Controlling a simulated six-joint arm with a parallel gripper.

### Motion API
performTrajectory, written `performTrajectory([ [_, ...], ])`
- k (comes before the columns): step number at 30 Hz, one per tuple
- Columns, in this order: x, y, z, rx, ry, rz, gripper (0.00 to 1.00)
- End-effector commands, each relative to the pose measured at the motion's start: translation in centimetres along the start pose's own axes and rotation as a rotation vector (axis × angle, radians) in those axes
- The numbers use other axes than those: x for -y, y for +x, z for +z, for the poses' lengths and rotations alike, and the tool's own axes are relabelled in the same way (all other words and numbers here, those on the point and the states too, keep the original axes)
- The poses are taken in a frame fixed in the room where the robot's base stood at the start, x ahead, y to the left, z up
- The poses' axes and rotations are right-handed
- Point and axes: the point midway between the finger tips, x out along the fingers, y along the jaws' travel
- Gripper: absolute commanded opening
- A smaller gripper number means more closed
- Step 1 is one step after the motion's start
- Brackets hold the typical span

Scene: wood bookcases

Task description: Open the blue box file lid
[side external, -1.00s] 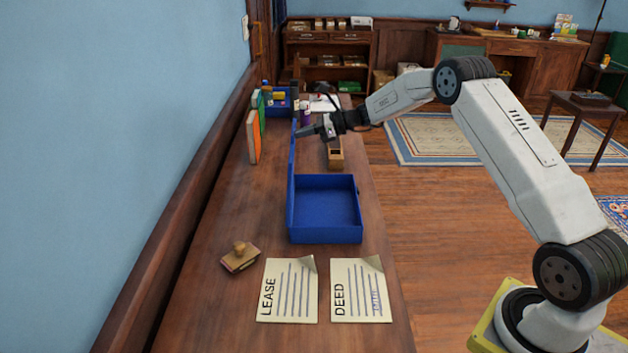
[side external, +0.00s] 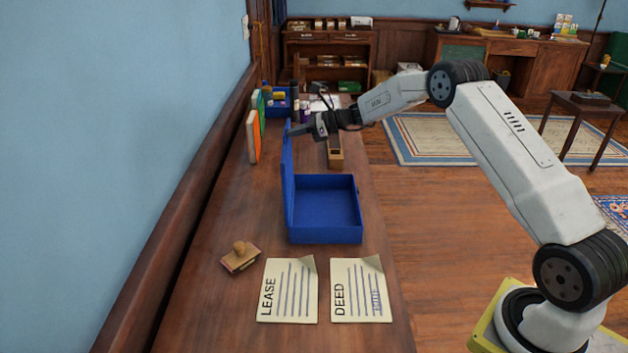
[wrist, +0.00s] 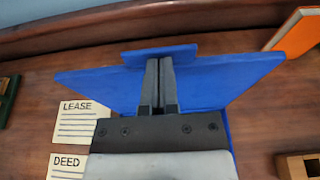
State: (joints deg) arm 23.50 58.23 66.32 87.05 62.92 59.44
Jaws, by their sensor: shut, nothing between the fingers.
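The blue box file (side external: 325,207) stands on the long wooden table with its inside showing from above. Its lid (side external: 288,180) stands up along the box's left side, leaning slightly left past upright. In the wrist view the lid (wrist: 100,85) spreads out on both sides of my fingers. My gripper (side external: 300,129) is shut and empty at the lid's upper edge, its fingertips against or very near the lid; I cannot tell if they touch. In the wrist view my gripper (wrist: 158,62) points at the lid, with the two fingers together.
A LEASE sheet (side external: 288,290) and a DEED sheet (side external: 361,290) lie in front of the box. A wooden stamp (side external: 240,257) sits at front left. Upright books (side external: 254,135), a blue tray (side external: 279,108) and a small wooden box (side external: 335,158) stand behind.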

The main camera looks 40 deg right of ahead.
Motion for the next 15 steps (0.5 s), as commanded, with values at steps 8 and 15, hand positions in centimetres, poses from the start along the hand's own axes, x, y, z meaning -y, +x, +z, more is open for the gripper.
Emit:
performTrajectory([
  [8,-0.1,1.2,0.3,0.0,-0.001,0.002,0.0],
  [15,0.0,2.0,0.6,0.001,0.0,0.001,0.0],
])
